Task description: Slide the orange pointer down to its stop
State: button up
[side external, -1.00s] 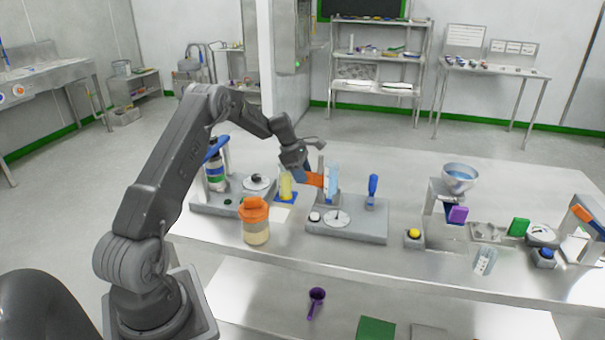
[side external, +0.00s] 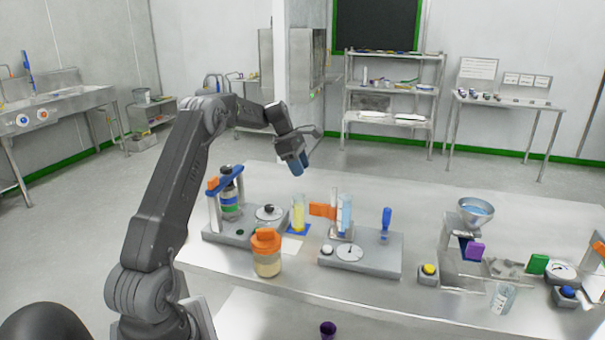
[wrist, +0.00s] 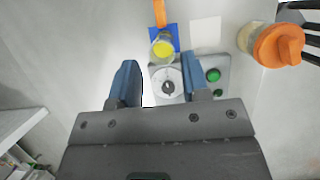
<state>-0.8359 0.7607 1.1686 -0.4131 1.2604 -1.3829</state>
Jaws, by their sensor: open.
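The orange pointer (side external: 322,210) sticks out to the left from an upright post beside a clear cylinder of blue liquid (side external: 346,212), which stands on a grey base (side external: 370,262). The pointer sits around mid-height on the post. An orange strip, likely the pointer (wrist: 159,12), shows at the top edge of the wrist view. My gripper (side external: 297,164) is open and empty, above and left of the pointer, clear of it. In the wrist view my gripper's blue fingers (wrist: 160,82) are apart, over a grey base with a dial.
A yellow-filled cylinder (side external: 298,214) stands on a blue pad just left of the pointer. An orange-lidded jar (side external: 266,254) is in front of it. A stand with a bottle (side external: 229,196) is left. A blue-handled lever (side external: 386,222) stands right.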

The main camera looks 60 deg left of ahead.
jog(key=shift+d+m, duration=0.15)
jog(key=shift+m, duration=0.25)
jog(key=shift+c, duration=1.4)
jog(key=d+r+m+y, duration=0.1)
jog(key=m, duration=0.3)
jog(key=d+r+m+y, duration=0.1)
jog(key=d+m, duration=0.1)
jog(key=m, duration=0.2)
jog(key=w+d+r+m+g+y, duration=0.1)
jog(key=m+y, duration=0.1)
jog(key=m, duration=0.3)
jog(key=shift+d, duration=0.3)
grip_shut()
jog(key=m+y, duration=0.1)
jog(key=m, duration=0.3)
send_over(314, 206)
jog(key=x, duration=0.3)
jog(key=s+d+x, duration=0.1)
jog(key=x, duration=0.6)
jog(key=shift+s+d+f, duration=0.3)
jog(key=shift+s+f, duration=0.05)
jog(key=shift+f, duration=1.1)
jog(key=shift+f, duration=1.9)
